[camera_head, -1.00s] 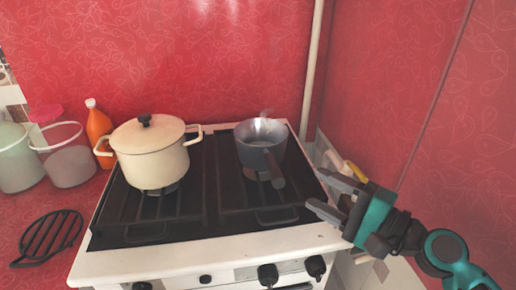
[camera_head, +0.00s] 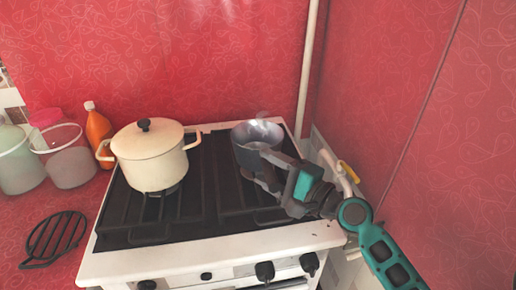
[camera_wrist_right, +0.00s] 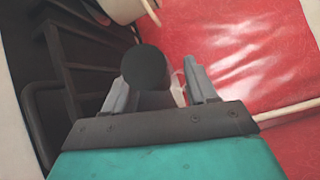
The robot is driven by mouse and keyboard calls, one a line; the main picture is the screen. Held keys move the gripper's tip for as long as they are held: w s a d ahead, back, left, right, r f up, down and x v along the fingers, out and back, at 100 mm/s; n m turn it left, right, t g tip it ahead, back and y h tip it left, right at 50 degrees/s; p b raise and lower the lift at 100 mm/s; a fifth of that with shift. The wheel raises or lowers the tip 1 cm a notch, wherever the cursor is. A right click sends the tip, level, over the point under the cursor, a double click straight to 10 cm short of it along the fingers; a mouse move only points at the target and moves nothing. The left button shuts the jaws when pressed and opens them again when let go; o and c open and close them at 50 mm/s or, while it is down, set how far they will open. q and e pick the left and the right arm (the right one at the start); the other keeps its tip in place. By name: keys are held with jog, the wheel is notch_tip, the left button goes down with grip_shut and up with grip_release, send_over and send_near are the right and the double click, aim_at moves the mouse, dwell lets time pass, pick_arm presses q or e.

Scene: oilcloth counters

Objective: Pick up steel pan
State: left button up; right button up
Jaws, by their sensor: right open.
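The steel pan (camera_head: 254,136) stands on the right rear part of the stove, faint steam above it. My right gripper (camera_head: 264,167) is open at the pan's front right side, its fingers covering the handle in the head view. In the right wrist view, the dark round end of the pan handle (camera_wrist_right: 146,68) shows between the two open fingers (camera_wrist_right: 157,75), nearer the left one. I cannot tell whether a finger touches it. My left gripper is not in view.
A cream lidded pot (camera_head: 152,160) stands on the stove (camera_head: 215,241) left of the pan. A black trivet (camera_head: 54,238), an orange bottle (camera_head: 98,128) and plastic containers (camera_head: 68,163) are on the left counter. A red wall and a pale pipe (camera_head: 308,70) are close behind.

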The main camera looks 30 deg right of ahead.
jog(key=shift+w+a, duration=0.15)
jog(key=shift+w, duration=0.05)
jog(key=shift+c, duration=0.5)
grip_shut()
dwell(0.7)
jog(key=shift+r, duration=0.2)
